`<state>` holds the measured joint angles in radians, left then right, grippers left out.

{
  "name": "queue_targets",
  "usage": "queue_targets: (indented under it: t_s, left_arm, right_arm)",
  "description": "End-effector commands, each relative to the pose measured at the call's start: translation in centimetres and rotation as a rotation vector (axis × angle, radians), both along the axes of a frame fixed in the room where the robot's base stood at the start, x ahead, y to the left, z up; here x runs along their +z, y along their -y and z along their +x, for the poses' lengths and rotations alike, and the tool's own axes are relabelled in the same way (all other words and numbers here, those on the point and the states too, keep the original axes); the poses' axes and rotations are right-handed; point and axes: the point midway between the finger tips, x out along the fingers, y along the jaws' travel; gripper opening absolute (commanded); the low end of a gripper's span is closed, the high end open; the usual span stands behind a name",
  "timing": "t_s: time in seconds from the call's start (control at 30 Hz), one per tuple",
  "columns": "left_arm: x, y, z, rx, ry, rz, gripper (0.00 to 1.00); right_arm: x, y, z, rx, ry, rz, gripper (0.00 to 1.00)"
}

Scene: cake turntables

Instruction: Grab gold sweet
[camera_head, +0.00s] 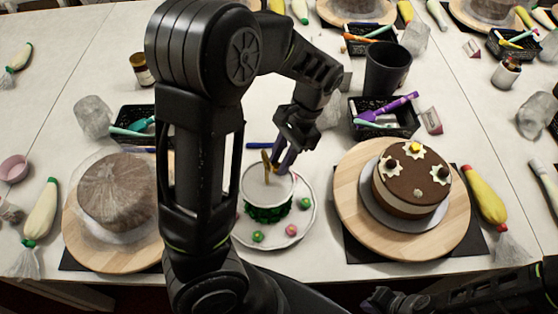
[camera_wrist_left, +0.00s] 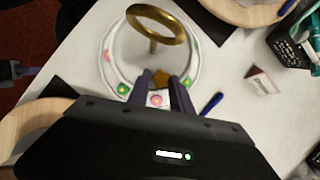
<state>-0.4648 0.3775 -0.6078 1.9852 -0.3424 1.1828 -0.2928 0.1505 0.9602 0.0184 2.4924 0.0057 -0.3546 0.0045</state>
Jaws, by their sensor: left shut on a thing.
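My left gripper (camera_head: 279,167) is over the round white plate (camera_head: 312,222), beside a green-and-white cylindrical stand (camera_head: 268,212) with a gold ring handle (camera_head: 266,160). The ring handle also shows in the left wrist view (camera_wrist_left: 157,22). There a small gold-brown sweet (camera_wrist_left: 160,78) sits between the close-set fingertips, and the gripper is shut on it. Green and pink sweets, such as a green one (camera_head: 258,236) and a pink one (camera_head: 292,230), lie on the plate. My right gripper (camera_head: 383,299) is dark at the bottom edge; its fingers are unclear.
A chocolate cake (camera_head: 410,172) stands on a wooden turntable (camera_head: 350,215) to the right. A wrapped cake (camera_head: 117,188) is on the left. A black basket (camera_head: 400,131) with tools and a dark cup (camera_head: 387,70) stand behind. A blue pen (camera_head: 258,145) lies behind the plate.

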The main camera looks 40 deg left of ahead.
Motion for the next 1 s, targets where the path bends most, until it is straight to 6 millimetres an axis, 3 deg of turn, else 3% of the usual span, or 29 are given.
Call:
queue_targets:
  t_s: [0.17, 0.43, 0.5, 0.67, 1.0]
  left_arm:
    - [1.5, 0.3, -0.2, 0.001, -0.002, -0.007, 0.0]
    - [7.3, 0.1, -0.1, 0.002, 0.001, -0.004, 0.0]
    - [8.9, 0.1, -0.2, 0.002, -0.003, -0.002, 0.0]
    - [9.9, 0.1, -0.1, 0.002, -0.003, -0.001, 0.0]
    - [9.8, 0.1, -0.1, 0.003, -0.002, -0.001, 0.0]
  right_arm:
    - [-0.3, 0.0, 0.0, 0.0, 0.0, 0.0, 0.0]
    - [-0.2, 0.0, 0.0, 0.001, 0.001, 0.001, 0.0]
    - [1.4, 0.0, -0.1, -0.001, -0.003, -0.002, 0.0]
    - [2.1, 0.1, -0.3, -0.003, -0.008, -0.006, 0.0]
    - [2.0, 0.1, -0.3, -0.003, -0.008, -0.006, 0.0]
